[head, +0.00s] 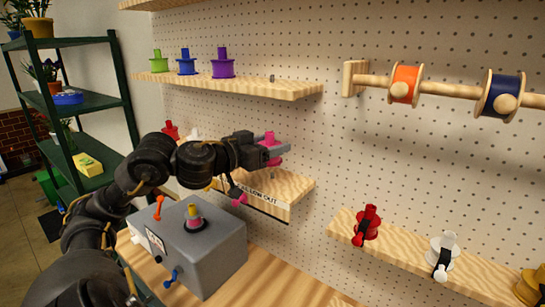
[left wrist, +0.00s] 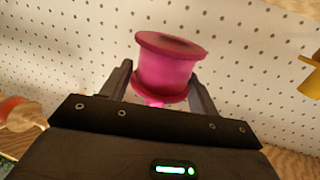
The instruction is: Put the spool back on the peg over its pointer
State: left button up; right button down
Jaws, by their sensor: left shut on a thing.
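My left gripper (head: 277,150) is shut on a pink spool (head: 269,143), one finger on each side of it. It holds the spool in the air above the lower wooden shelf (head: 290,187). In the left wrist view the spool (left wrist: 168,68) sits between the fingers, slightly tilted, with wide flanges at both ends. A pink pointer (head: 239,200) hangs at the front of the lower shelf, below and left of the spool. The peg over this pointer cannot be made out; my arm and gripper cover part of that shelf. My right gripper is not in view.
A red spool (head: 170,130) stands behind my arm. The upper shelf (head: 285,88) carries green, blue and purple spools. A grey box (head: 215,250) with levers stands below. A right shelf (head: 395,243) has more spools with pointers; a wall rod (head: 445,88) holds orange and blue spools.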

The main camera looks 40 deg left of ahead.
pick_arm(q)
jog(key=shift+w+a+f, duration=0.3)
jog(key=shift+w+f, duration=0.2)
jog(key=shift+f, duration=0.1)
jog(key=shift+w+a+f, duration=0.25)
jog(key=shift+w+f, duration=0.25)
jog(key=shift+f, duration=0.2)
notch_tip(320, 180, down, 2)
jog(key=shift+w+f, duration=0.15)
jog(key=shift+a+f, duration=0.1)
jog(key=shift+f, duration=0.5)
jog(key=o, duration=1.1)
jog(key=shift+f, duration=0.1)
